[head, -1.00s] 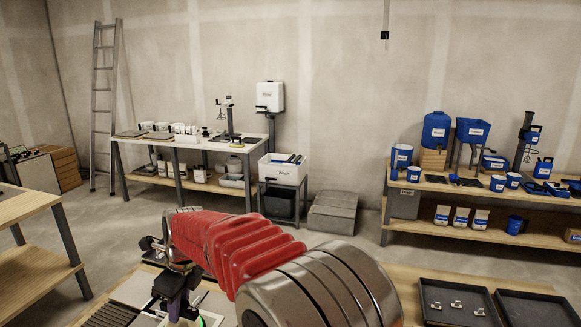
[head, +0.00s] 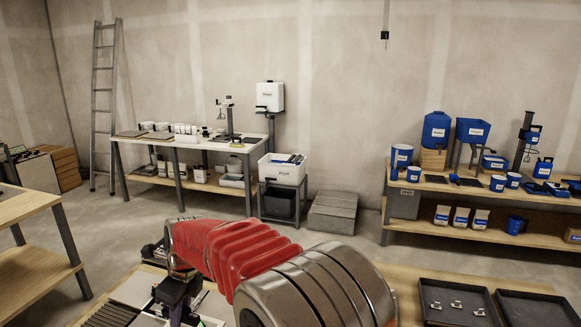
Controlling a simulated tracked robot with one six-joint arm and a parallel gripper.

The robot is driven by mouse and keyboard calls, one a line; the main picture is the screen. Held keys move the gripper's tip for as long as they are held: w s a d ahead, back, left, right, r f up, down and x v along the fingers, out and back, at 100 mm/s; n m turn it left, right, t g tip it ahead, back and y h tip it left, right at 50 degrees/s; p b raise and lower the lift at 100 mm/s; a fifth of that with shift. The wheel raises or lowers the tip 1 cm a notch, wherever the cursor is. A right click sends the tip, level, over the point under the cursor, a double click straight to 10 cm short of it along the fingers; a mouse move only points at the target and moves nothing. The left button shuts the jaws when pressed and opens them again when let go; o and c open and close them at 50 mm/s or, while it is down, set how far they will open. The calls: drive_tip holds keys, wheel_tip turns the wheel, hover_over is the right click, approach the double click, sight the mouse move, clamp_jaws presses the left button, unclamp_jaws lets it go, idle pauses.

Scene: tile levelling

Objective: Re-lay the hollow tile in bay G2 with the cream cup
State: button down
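My gripper (head: 176,300) is at the bottom edge of the head view, below the red sleeve of my arm. A purple part shows there, but the fingertips are cut off or too dark to make out, so I cannot tell what it holds. Beneath it is a wooden work surface with a pale flat tile-like panel (head: 134,289) and dark slats (head: 108,314) beside it. I cannot make out bay G2 or a hollow tile. Small white cups (head: 148,126) stand on the back-left bench; I cannot tell if one is the cream cup.
Two dark trays sit at the lower right; the left tray (head: 425,288) holds small metal clips. A right-hand bench (head: 445,187) carries blue containers. A white bin (head: 283,170) stands at the back centre. A wooden table (head: 25,205) is at the left. Open floor lies between the benches.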

drive_tip(key=shift+s+d+f+x, duration=0.1)
drive_tip(key=shift+d+x, duration=0.15)
drive_tip(key=shift+x, duration=0.95)
drive_tip(key=shift+s+d+f+x, duration=0.1)
drive_tip(key=shift+d+x, duration=0.2)
drive_tip(key=shift+x, duration=0.9)
drive_tip(key=shift+s+d+x, duration=0.1)
drive_tip(key=shift+d+x, duration=0.15)
drive_tip(key=shift+x, duration=0.95)
idle(2.3)
drive_tip(key=c, duration=1.6)
unclamp_jaws()
drive_tip(key=shift+o, duration=0.2)
drive_tip(key=shift+f, duration=0.1)
drive_tip(key=v, duration=1.3)
drive_tip(key=shift+d+r, duration=0.2)
drive_tip(key=shift+r, duration=0.2)
